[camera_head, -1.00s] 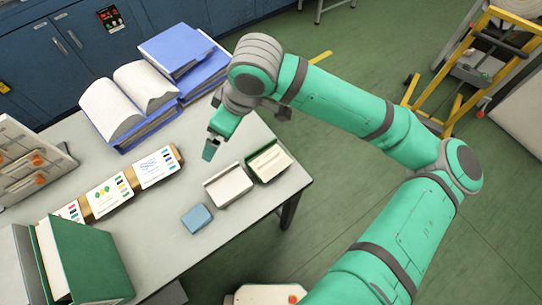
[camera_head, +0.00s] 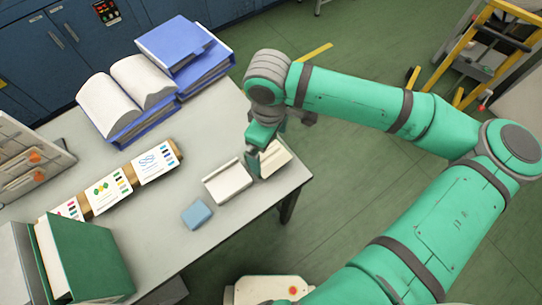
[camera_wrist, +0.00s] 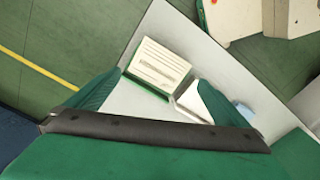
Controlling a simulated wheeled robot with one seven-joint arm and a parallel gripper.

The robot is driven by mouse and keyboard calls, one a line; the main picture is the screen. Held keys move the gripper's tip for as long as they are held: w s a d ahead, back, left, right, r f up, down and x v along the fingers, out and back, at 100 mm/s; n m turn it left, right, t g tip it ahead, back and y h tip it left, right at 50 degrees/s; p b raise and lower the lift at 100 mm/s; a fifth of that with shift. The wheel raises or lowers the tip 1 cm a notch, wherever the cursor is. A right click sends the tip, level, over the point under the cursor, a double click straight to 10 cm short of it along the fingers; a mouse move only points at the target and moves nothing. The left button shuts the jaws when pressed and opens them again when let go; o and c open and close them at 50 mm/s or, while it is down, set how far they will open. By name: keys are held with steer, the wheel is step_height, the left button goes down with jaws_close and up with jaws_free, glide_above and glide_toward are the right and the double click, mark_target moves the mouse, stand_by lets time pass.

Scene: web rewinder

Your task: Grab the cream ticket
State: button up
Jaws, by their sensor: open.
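The cream ticket (camera_head: 274,158) lies in a small green tray near the right corner of the table, partly hidden by my gripper in the head view. In the wrist view the cream ticket (camera_wrist: 159,63) shows printed lines, and the green tray's edge (camera_wrist: 148,88) runs along its lower side. My gripper (camera_head: 254,167) is above the tray's left side, pointing down. In the wrist view my gripper (camera_wrist: 158,98) has its green fingers spread apart with nothing between them. I cannot tell its exact height above the ticket.
A white tray (camera_head: 228,182) stands close beside the green tray, with a blue block (camera_head: 197,214) in front. Sample cards (camera_head: 110,190) on a brown holder, blue binders (camera_head: 185,50), an open book (camera_head: 125,95) and a green binder (camera_head: 85,258) fill the left and back.

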mark_target(271, 158)
steer(key=shift+d+f, duration=0.15)
steer(key=shift+f, duration=2.15)
steer(key=c, duration=1.5)
steer(key=shift+o, duration=0.2)
